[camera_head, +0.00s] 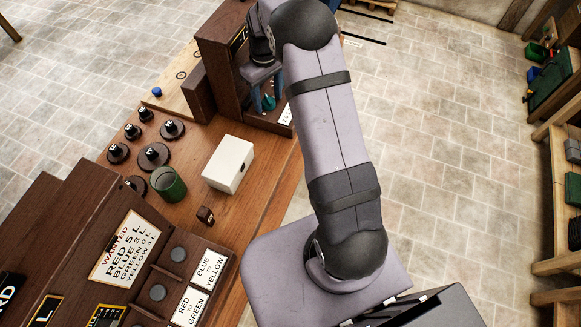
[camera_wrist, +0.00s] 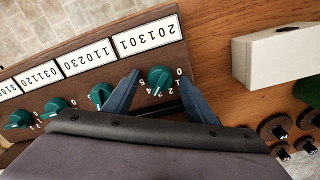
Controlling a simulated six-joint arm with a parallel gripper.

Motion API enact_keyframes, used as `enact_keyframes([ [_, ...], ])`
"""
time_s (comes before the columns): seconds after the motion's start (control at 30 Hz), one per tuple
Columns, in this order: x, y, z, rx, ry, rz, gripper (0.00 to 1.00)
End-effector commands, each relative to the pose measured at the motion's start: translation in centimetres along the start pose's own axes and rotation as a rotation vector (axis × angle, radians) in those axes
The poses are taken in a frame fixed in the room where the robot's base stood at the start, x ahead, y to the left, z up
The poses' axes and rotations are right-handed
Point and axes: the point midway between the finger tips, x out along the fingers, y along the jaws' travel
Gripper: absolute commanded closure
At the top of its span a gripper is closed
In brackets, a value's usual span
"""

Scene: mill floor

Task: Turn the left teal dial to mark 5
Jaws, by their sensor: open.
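In the wrist view a row of teal dials runs along a dark wooden panel (camera_wrist: 85,75), each under a white number card. The dial at the right end of that row (camera_wrist: 160,79) sits between the fingers of my gripper (camera_wrist: 159,76). The fingers are open, one on each side of it, with no clear contact. Small numerals ring this dial; I cannot tell which one it points to. Another teal dial (camera_wrist: 100,95) is just left of the left finger. In the head view my gripper (camera_head: 264,92) is at the dark cabinet (camera_head: 222,45), its fingers partly hidden.
A white box (camera_head: 229,164) stands on the wooden bench near the cabinet, with a green cup (camera_head: 168,183) beside it. Several dark round weights (camera_head: 153,156) stand farther left. A small dark cube (camera_head: 205,215) lies in front. A sign board (camera_head: 125,247) fills the lower left.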

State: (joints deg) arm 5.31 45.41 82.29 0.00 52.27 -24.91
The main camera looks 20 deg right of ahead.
Motion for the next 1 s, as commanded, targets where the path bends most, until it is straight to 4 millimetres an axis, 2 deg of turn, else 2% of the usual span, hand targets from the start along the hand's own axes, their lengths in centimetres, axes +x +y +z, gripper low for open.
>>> enact_keyframes([
  [0.7,0.0,-0.1,0.1,-0.770,-0.001,-0.001,0.49],
  [1.0,-5.2,0.0,-0.1,-0.761,0.003,0.003,0.49],
])
